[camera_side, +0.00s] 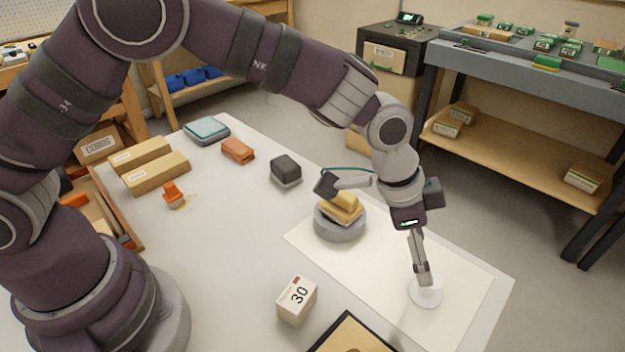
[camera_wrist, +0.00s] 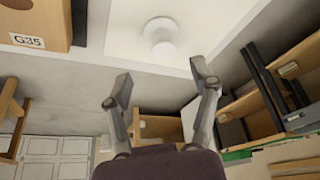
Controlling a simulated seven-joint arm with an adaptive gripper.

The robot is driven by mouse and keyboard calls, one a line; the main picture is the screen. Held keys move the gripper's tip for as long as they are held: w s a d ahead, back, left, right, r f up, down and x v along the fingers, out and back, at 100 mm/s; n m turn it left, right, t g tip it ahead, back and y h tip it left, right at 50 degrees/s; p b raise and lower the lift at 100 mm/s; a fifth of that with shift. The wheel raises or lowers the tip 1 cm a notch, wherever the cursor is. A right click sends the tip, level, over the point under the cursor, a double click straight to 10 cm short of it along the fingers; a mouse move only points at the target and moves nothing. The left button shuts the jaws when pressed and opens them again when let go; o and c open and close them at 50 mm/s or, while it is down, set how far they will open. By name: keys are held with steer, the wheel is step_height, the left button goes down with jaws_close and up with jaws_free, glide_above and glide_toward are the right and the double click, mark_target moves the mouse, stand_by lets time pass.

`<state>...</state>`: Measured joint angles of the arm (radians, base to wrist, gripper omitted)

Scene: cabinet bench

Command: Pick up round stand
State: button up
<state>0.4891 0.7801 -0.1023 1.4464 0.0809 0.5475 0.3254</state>
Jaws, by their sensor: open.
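A small white round stand (camera_side: 428,297) stands on the pale mat (camera_side: 385,300) near the right end of the table. In the wrist view the white stand (camera_wrist: 160,32) shows a round base and a short upper part, at the top centre. My gripper (camera_side: 422,274) points down at the stand, and its fingers overlap the stand's upper part in the side view. In the wrist view my gripper (camera_wrist: 162,83) has its two fingers well apart, with nothing between them. The stand appears beyond the fingertips there. I cannot tell whether a finger touches it.
A grey round base (camera_side: 340,226) with yellow blocks on it stands behind and left. A box marked 30 (camera_side: 297,300) and a dark-edged tray (camera_side: 352,335) lie left of the mat. A dark block (camera_side: 286,169) sits further back. The mat between has free room.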

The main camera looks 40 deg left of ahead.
mark_target(428, 287)
steer(key=x, duration=0.8)
steer(key=shift+w+r, duration=0.1)
steer(key=shift+w, duration=0.1)
steer(key=c, duration=0.9)
